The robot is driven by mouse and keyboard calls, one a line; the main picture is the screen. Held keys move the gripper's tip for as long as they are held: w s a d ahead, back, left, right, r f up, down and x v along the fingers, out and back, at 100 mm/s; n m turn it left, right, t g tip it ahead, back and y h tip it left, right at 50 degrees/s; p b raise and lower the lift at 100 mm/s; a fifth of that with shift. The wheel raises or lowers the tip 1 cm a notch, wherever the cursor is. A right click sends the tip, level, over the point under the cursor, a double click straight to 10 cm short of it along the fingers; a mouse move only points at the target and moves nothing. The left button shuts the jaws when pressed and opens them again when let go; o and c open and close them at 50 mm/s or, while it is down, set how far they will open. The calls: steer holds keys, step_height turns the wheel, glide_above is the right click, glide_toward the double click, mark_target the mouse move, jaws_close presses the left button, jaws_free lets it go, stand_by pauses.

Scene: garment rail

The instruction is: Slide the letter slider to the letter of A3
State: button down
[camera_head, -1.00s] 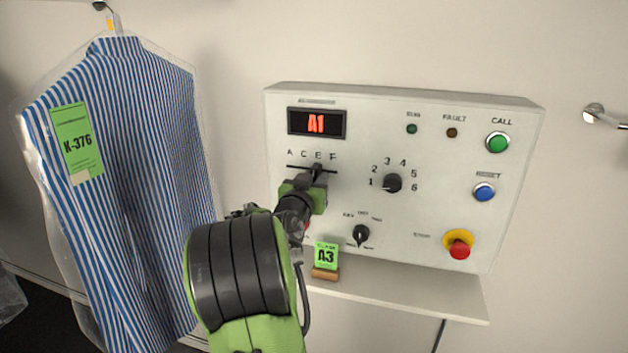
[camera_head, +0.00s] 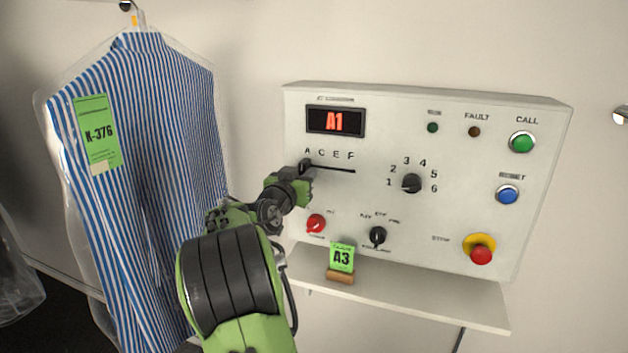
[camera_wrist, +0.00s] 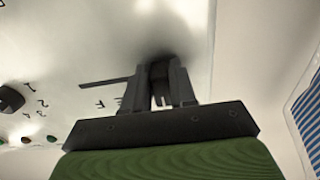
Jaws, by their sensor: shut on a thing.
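The letter slider (camera_head: 305,165) is a dark knob at the left end of a black slot marked A, C, E, F on the pale control panel (camera_head: 460,225). It stands under the letter A. My gripper (camera_head: 303,172) is shut on the knob; in the wrist view the two dark fingers (camera_wrist: 163,85) close around it and partly hide it. The display (camera_head: 335,121) reads A1 in red. A green card (camera_head: 342,257) reading A3 stands in a wooden holder on the shelf below.
A number dial (camera_head: 411,183) sits right of the slot. A red knob (camera_head: 316,223) and a black selector (camera_head: 378,236) lie below it. Green, blue and red buttons line the panel's right side. A bagged striped shirt (camera_head: 150,130) hangs at the left.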

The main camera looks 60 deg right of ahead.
steer(key=shift+w+r, duration=0.1)
steer(key=shift+w, duration=0.1)
steer(key=c, duration=1)
jaws_free()
steer(key=shift+w+a, duration=0.1)
steer(key=shift+w, duration=0.05)
steer(key=s+a+b, duration=0.2)
steer(key=a, duration=1.3)
steer(key=shift+s+a, duration=0.25)
steer(key=shift+s, duration=0.1)
